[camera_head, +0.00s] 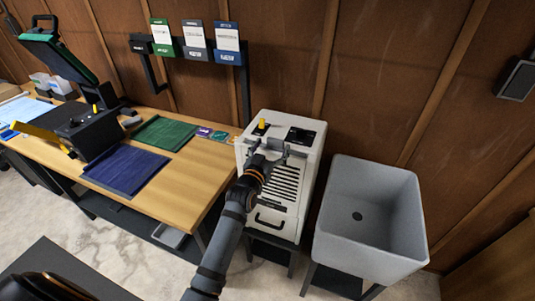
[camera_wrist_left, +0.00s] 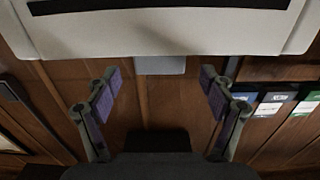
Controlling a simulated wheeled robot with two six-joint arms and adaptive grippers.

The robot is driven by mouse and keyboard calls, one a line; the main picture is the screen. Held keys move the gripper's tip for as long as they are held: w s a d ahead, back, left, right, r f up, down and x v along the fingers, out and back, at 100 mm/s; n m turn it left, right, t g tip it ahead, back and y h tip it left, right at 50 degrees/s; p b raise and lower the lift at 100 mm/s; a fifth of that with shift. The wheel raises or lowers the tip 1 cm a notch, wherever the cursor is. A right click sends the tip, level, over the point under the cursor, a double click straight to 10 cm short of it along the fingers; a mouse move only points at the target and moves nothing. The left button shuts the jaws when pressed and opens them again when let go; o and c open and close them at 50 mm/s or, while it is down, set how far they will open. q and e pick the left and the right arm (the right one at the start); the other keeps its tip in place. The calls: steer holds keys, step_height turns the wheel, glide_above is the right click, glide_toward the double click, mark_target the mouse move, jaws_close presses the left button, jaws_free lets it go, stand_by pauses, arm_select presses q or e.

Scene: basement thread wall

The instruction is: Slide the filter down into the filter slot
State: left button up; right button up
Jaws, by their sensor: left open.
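The white appliance (camera_head: 310,170) stands on a dark stand right of the bench, with a black slotted grille on its front. My left gripper (camera_head: 273,148) is at the appliance's top front, reaching from below. In the left wrist view my left gripper (camera_wrist_left: 158,78) has its two purple-padded fingers spread wide. A small flat grey piece (camera_wrist_left: 160,65), possibly the filter, sticks out past the edge of the white appliance (camera_wrist_left: 170,32), between the fingers and touching neither. How deep it sits is hidden, and I cannot make out the slot. My right gripper does not show.
A yellow knob (camera_head: 262,124) and a black panel (camera_head: 300,136) are on the appliance's top. A grey sink (camera_head: 345,250) stands close on its right. The wooden bench (camera_head: 200,175) with green and blue mats is on its left. Cards (camera_head: 194,38) hang on the wall behind.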

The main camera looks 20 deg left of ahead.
arm_select(q)
steer(key=s, duration=1.1)
steer(key=shift+a, duration=0.2)
steer(key=shift+s, duration=0.1)
steer(key=s+f+g, duration=0.3)
steer(key=f, duration=0.9)
steer(key=s+a+f+g, duration=0.1)
steer(key=s+f+g, duration=0.15)
steer(key=f, duration=0.95)
steer(key=s+f+g, duration=0.3)
steer(key=f, duration=0.9)
steer(key=s+a+f+g, duration=0.3)
steer(key=s+f+g, duration=0.1)
steer(key=s+f, duration=1.2)
steer(key=s+a+f+g, duration=0.2)
steer(key=s+f, duration=0.1)
steer(key=s, duration=0.6)
steer(key=s+a+f+g+y, duration=0.1)
steer(key=s+a+f+g, duration=0.1)
steer(key=s, duration=0.7)
steer(key=shift+s+f, duration=0.15)
steer(key=shift+f, duration=0.7)
steer(key=shift+c, duration=0.2)
